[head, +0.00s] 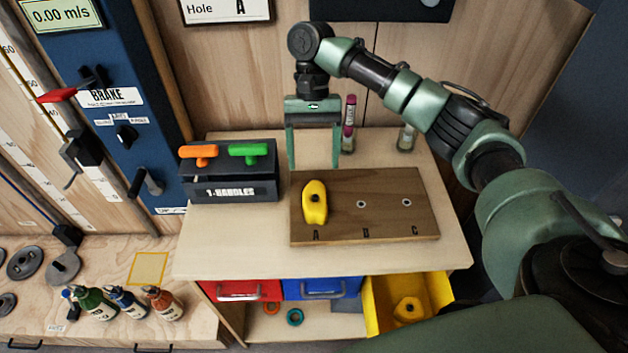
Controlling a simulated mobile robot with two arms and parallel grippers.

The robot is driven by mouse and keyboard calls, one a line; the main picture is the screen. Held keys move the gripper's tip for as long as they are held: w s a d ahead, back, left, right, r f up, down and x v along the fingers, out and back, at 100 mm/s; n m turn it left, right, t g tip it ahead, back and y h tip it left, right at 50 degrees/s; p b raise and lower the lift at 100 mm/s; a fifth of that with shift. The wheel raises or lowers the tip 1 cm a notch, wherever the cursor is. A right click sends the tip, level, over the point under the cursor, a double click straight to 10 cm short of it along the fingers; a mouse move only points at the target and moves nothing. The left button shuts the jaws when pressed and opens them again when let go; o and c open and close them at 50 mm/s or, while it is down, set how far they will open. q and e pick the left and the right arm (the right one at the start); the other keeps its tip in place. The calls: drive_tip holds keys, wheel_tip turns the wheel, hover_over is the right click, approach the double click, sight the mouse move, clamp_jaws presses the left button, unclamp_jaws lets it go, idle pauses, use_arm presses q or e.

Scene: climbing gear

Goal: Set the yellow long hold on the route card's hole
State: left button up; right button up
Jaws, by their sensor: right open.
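The yellow long hold (314,204) sits on the wooden hole board (385,222), over the place marked A at the left end. A dark bolt hole shows in the hold's middle. Two bare holes show at B and C. The route card (225,8) on the wall at the top reads "Hole A". My right gripper (312,163) is open and empty, pointing down above and behind the hold, with its fingers apart from it. My left gripper is not in the view.
A dark box (232,187) with orange and green T-handles stands left of the board. Two small tubes (348,125) stand behind it. The yellow drawer (440,292) is open with another yellow hold (410,310) inside; the red (240,290) and blue (320,287) drawers are shut.

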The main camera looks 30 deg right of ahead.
drive_tip(key=shift+v, duration=1.5)
